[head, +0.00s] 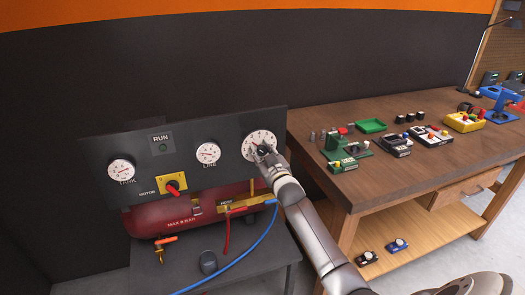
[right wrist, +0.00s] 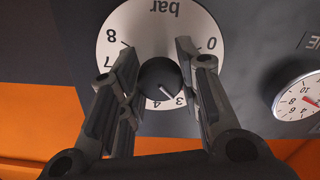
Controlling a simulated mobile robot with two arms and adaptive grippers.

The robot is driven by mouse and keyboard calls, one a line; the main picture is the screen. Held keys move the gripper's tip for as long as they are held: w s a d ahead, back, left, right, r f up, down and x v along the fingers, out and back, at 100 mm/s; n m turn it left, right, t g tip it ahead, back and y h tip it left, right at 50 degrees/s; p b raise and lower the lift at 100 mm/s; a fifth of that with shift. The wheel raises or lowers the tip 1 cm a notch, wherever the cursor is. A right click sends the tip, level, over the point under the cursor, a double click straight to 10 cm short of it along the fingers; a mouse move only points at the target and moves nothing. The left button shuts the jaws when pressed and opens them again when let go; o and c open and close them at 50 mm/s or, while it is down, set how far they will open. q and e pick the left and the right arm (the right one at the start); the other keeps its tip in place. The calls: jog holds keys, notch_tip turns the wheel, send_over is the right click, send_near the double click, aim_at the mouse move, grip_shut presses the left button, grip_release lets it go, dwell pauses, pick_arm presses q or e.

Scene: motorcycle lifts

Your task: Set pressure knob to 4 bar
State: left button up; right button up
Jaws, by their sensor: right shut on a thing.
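The pressure knob (right wrist: 158,82) is a round black knob at the centre of a white dial (right wrist: 210,28) marked in bar, which appears upside down in the right wrist view. Its white pointer line points down and right, toward the stretch between 3 and 4. My right gripper (right wrist: 158,85) has its fingers on either side of the knob and is shut on it. In the head view, the same dial (head: 250,138) is at the right end of the grey panel, with my right gripper (head: 262,151) in front, hiding most of the knob. My left gripper is not in view.
The panel (head: 185,150) also carries a TANK gauge (head: 121,172), a LINE gauge (head: 208,153) and a red-and-yellow motor switch (head: 173,187). A red compressor tank (head: 160,218) and blue hose (head: 245,250) are below. A wooden workbench (head: 395,170) with several small devices stands right.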

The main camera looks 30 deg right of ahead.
jog(key=m+p, duration=0.1)
jog(key=m, duration=0.3)
jog(key=shift+f+m, duration=0.1)
jog(key=shift+m, duration=0.3)
jog(key=m, duration=0.4)
jog(key=shift+a+f+p, duration=0.1)
jog(key=shift+p, duration=0.25)
jog(key=shift+m, duration=0.3)
jog(key=o, duration=1)
jog(key=shift+s, duration=0.1)
jog(key=v, duration=1.2)
